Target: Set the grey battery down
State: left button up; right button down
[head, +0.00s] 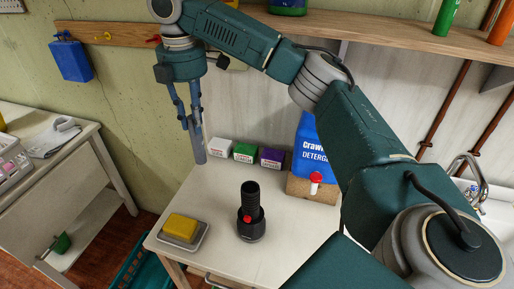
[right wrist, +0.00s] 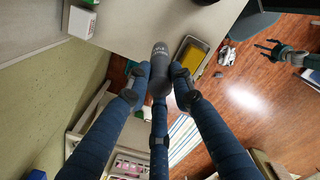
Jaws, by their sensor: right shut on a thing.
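The grey battery (head: 200,147) is a slim cylinder held by my right gripper (head: 191,122), pointing down at the back left of the white table (head: 285,236). In the right wrist view the rounded grey end of the battery (right wrist: 160,58) shows between the closed fingers (right wrist: 158,80). I cannot tell whether its lower end touches the table. My left gripper (right wrist: 268,50) shows in the right wrist view, out to the right over the floor, with its fingers apart and empty. It is not in the head view.
A black flashlight (head: 251,217) stands mid-table. A yellow sponge (head: 181,227) lies in a tray (head: 197,241) at the front left. Several small boxes (head: 245,152) and a blue detergent container (head: 311,146) line the back. The table's front right is clear.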

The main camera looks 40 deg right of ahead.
jog(key=w+d+f+n+p, duration=0.1)
jog(key=d+f+n+p, duration=0.1)
jog(key=f, duration=0.7)
jog(key=d+f+n+p, duration=0.2)
jog(key=f+n, duration=0.1)
jog(key=f, duration=0.7)
jog(key=shift+w+n, duration=0.35)
jog(key=shift+n, duration=0.05)
jog(key=shift+f, duration=0.15)
jog(key=c, duration=1.5)
grip_release()
